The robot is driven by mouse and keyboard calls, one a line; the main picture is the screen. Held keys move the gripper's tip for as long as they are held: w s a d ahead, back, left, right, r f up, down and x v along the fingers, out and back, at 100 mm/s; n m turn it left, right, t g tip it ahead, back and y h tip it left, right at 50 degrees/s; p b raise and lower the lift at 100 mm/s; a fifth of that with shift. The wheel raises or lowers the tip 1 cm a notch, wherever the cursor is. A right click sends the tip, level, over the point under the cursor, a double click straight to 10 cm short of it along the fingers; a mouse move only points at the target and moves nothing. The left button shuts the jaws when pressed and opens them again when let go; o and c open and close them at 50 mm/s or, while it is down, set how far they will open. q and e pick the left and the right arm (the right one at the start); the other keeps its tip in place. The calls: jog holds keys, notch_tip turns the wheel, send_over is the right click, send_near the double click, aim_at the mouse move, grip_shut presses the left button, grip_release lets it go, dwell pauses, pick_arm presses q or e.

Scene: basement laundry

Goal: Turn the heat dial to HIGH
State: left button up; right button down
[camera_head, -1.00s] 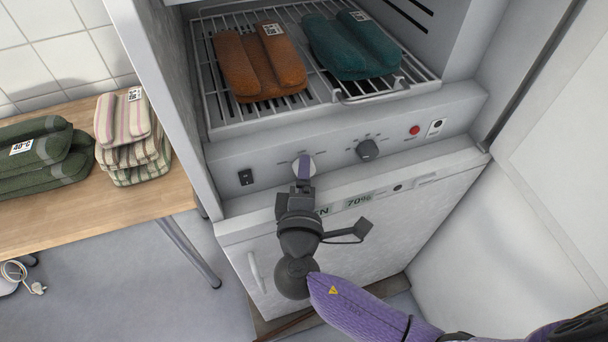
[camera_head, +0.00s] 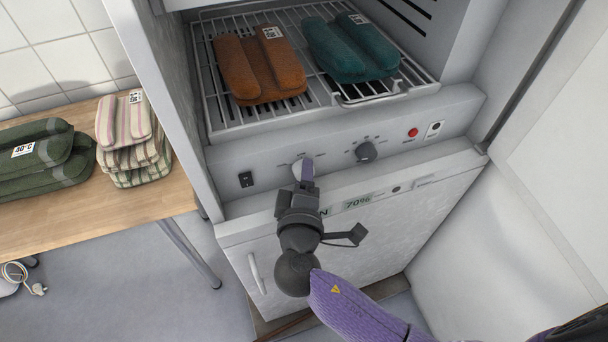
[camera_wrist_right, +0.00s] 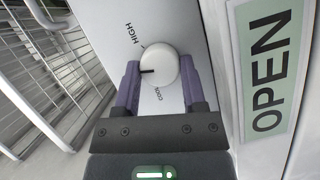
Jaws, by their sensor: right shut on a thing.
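The heat dial is a white round knob (camera_wrist_right: 160,64) with a black pointer line. In the right wrist view the pointer points left, between the label HIGH (camera_wrist_right: 133,33) at the upper left and a label that seems to read COOL (camera_wrist_right: 158,91) below. My right gripper (camera_wrist_right: 160,62) has its purple fingers on either side of the knob and is shut on it. In the head view the knob (camera_head: 298,169) shows partly behind the finger of my right gripper (camera_head: 307,172), on the cabinet's control panel (camera_head: 225,165). My left gripper is not in view.
A second, dark knob (camera_head: 366,151), a red button (camera_head: 412,132) and a black switch (camera_head: 246,179) sit on the same panel. A wire rack (camera_head: 212,100) above holds orange (camera_head: 262,70) and teal (camera_head: 350,48) folded cloths. A wooden table (camera_head: 100,205) stands at left.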

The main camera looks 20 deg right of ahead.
jog(key=m+g+y+p, duration=0.1)
jog(key=m, duration=0.2)
jog(key=shift+r, duration=0.15)
jog(key=shift+d+r+m+g+y+p, duration=0.1)
jog(key=shift+m+g+y+p, duration=0.4)
jog(key=shift+m+p, duration=0.55)
jog(key=shift+m+y+p, duration=0.45)
jog(key=shift+m+y, duration=0.25)
jog(key=shift+m, duration=0.05)
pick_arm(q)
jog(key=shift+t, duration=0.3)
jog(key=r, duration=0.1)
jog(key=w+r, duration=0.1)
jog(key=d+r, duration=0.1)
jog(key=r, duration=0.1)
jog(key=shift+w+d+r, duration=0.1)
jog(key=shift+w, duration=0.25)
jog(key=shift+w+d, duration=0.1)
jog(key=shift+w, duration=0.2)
